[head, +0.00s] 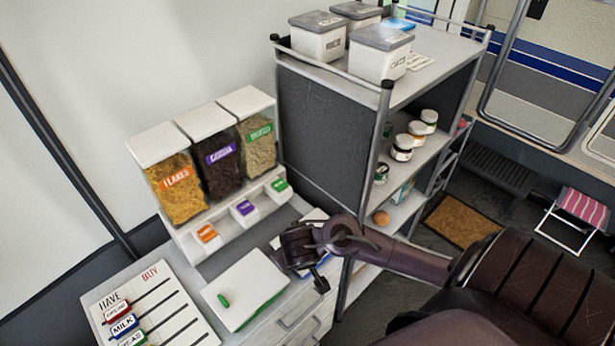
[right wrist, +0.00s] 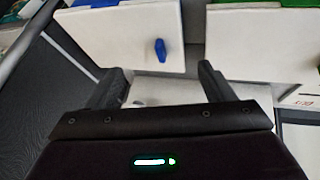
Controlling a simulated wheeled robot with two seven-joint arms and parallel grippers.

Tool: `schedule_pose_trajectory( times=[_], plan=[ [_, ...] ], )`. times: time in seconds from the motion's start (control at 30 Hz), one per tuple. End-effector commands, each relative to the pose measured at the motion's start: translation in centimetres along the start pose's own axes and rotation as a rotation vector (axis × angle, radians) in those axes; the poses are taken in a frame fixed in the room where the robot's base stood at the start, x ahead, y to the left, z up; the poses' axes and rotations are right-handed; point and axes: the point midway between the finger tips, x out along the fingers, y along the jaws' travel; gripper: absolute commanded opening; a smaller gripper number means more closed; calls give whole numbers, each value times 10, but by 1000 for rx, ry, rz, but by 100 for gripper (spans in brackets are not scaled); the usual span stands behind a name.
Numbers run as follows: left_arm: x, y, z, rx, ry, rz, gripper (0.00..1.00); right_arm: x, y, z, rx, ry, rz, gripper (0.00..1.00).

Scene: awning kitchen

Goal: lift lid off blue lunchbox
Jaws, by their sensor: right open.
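The blue lunchbox has a white lid (head: 315,215) with a small blue handle. In the head view it is mostly hidden behind my right gripper (head: 310,262). In the right wrist view the white lid (right wrist: 120,42) fills the top middle, and its blue handle (right wrist: 160,50) stands ahead of the gap between my fingers. My right gripper (right wrist: 161,70) is open and empty, with the handle not between its pads. The lid looks seated on the box. My left gripper is not in view.
A second white-lidded lunchbox (head: 242,290), with green handle and edge, stands just left. A have/buy board (head: 160,305) lies further left. Cereal dispensers (head: 205,165) stand behind. A metal shelf (head: 322,120) with jars and canisters rises close on the right.

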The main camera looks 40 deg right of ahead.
Motion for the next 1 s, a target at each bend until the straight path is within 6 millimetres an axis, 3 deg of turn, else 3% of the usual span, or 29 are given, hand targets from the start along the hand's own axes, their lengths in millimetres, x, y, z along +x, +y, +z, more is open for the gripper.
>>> schedule_pose_trajectory(
  times=[0.23,0.37,0.53,0.7,0.8,1.0],
  plan=[
    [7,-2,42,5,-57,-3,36,29,-1,-3,-1,1,3,75],
    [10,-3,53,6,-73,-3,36,48,-5,-7,1,2,4,75],
    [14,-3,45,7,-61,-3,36,68,-5,-6,1,1,3,75],
    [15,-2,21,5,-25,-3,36,72,-5,-6,1,1,1,75],
    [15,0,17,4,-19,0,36,71,-5,-6,1,1,1,75],
    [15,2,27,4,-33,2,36,71,-6,-6,1,0,1,52]
  ],
)
